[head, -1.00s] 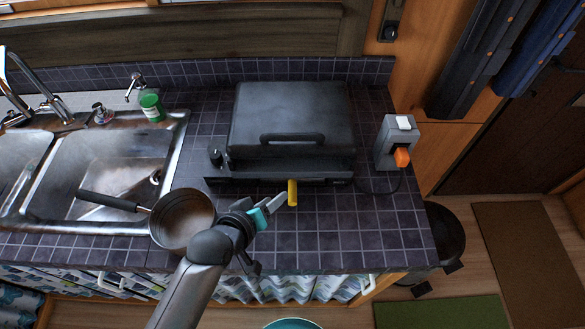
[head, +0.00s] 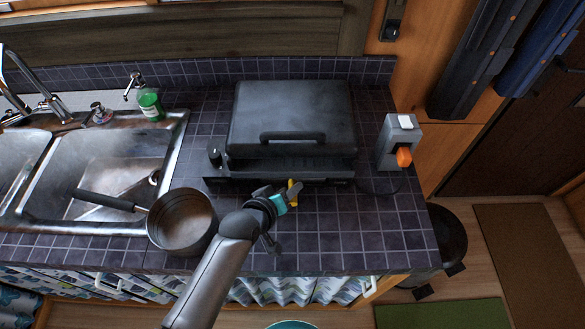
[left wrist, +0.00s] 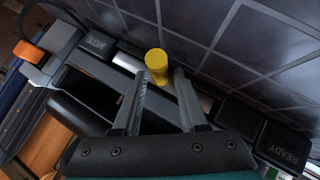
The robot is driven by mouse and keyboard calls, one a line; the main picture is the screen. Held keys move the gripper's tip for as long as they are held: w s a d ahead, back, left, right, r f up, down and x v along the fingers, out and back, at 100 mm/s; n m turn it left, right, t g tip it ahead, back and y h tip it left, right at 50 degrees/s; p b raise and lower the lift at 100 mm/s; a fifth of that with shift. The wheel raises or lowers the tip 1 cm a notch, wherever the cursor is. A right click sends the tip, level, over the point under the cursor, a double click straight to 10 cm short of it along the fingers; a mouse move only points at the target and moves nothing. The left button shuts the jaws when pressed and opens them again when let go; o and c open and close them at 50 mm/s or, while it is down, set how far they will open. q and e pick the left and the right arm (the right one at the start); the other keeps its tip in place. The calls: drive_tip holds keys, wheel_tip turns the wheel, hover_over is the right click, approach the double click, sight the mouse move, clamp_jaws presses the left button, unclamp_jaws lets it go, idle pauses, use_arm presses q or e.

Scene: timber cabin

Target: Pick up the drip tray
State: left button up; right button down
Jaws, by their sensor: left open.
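A yellow handle (head: 293,193) sticks out at the front of the black grill (head: 290,120) on the tiled counter; I take it to be the drip tray's handle. The tray's body is hidden under the grill. My left gripper (head: 297,188) is at the handle and partly covers it in the head view. In the left wrist view the yellow handle (left wrist: 158,66) shows at the tips of the open fingers of my left gripper (left wrist: 162,76), roughly between them. I cannot tell whether they touch it. My right gripper is not in view.
A saucepan (head: 181,222) stands left of my left arm, its handle over the sink edge (head: 172,150). A grey box with an orange plug (head: 404,157) stands right of the grill.

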use_arm(q)
drive_tip(key=shift+c, duration=0.2)
clamp_jaws()
idle(1.1)
